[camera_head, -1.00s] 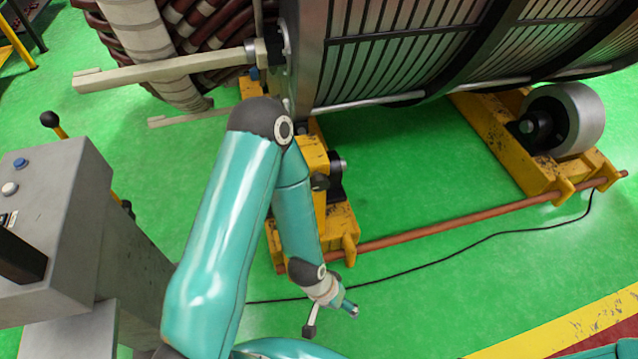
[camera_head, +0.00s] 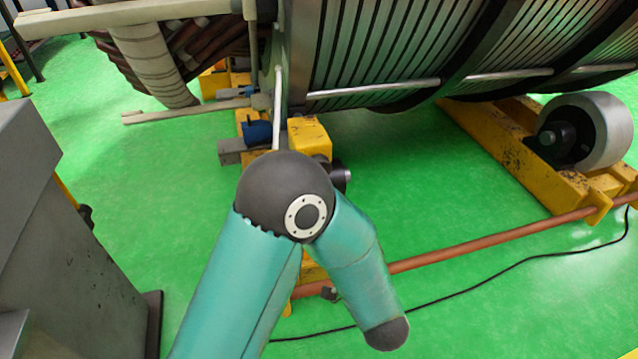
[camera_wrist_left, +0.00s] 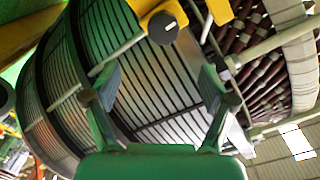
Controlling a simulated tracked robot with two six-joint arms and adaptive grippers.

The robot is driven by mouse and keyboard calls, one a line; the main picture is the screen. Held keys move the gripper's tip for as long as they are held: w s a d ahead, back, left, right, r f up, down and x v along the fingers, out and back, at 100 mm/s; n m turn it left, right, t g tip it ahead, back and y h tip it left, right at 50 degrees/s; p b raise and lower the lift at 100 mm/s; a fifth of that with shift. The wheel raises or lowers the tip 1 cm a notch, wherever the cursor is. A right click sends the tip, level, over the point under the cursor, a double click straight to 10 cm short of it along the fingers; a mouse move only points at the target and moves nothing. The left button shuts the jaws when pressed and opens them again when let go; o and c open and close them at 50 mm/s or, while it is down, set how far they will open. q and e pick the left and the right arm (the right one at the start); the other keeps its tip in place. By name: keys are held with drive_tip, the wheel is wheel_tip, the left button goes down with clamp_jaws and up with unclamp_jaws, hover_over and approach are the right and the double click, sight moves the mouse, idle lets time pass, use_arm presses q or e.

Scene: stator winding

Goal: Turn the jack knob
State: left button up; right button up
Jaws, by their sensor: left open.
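In the left wrist view, a dark round knob (camera_wrist_left: 163,28), which looks like the jack knob, sits on a yellow bracket (camera_wrist_left: 215,10) at the top. My left gripper (camera_wrist_left: 158,76) is open and empty in the same view, with one finger on each side and the knob beyond the gap, apart from the fingers. In the head view, my left arm's elbow and forearm cover part of the yellow support (camera_head: 310,135), and my left gripper is hidden or out of frame. My right gripper is not in view.
The large slatted stator drum (camera_head: 400,50) rests over yellow stands, with a grey roller (camera_head: 590,130) on the right. A reddish-brown rod (camera_head: 480,244) and a black cable (camera_head: 500,235) run low across the green floor. A grey cabinet (camera_head: 60,230) stands at the left.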

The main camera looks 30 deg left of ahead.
sight(323, 160)
use_arm(q)
drive_tip(key=b+x, duration=0.1)
drive_tip(key=x, duration=1)
drive_tip(key=b+x, duration=0.1)
drive_tip(key=x, duration=0.4)
drive_tip(key=shift+w+a+r+b, duration=0.1)
drive_tip(key=shift+a+r+b, duration=0.2)
drive_tip(key=shift+a, duration=0.1)
drive_tip(key=c, duration=1.2)
